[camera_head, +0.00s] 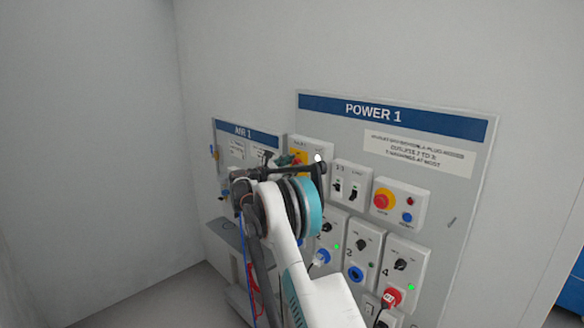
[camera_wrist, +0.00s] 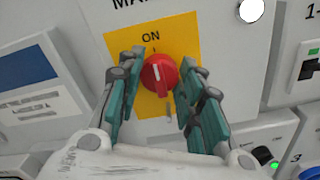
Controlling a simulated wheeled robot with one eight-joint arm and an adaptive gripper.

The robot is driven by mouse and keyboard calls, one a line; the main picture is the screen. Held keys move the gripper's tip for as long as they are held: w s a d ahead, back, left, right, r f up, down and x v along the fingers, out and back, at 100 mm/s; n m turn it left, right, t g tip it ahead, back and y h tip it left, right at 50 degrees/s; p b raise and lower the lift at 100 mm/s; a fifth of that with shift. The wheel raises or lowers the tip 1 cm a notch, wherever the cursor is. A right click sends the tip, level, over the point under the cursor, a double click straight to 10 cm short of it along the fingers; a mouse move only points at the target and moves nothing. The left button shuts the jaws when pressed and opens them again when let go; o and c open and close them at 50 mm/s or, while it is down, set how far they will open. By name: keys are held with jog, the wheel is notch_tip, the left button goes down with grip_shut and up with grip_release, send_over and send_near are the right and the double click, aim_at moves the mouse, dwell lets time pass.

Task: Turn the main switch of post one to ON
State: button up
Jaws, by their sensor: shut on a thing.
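The main switch is a red rotary knob (camera_wrist: 158,75) on a yellow plate (camera_wrist: 184,42), on a white box whose label is partly cut off. The word ON stands just above the knob. The knob's white line runs roughly up and down, nearly in line with the mark under ON. My gripper (camera_wrist: 158,92) has one teal-padded finger on each side of the knob and is shut on it.
A white round lamp (camera_wrist: 251,10) is right of the plate. Black breakers (camera_head: 346,190), a red emergency button (camera_head: 384,200) and several sockets with green lamps lie further right and below. The AIR 1 board (camera_head: 247,133) is at left, with hoses near my arm.

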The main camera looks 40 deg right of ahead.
dwell(0.3)
jog(key=o, duration=1.1)
jog(key=shift+c, duration=0.2)
jog(key=shift+a, duration=0.15)
jog(key=a, duration=1.1)
jog(key=shift+s+a, duration=0.35)
jog(key=shift+s, duration=0.05)
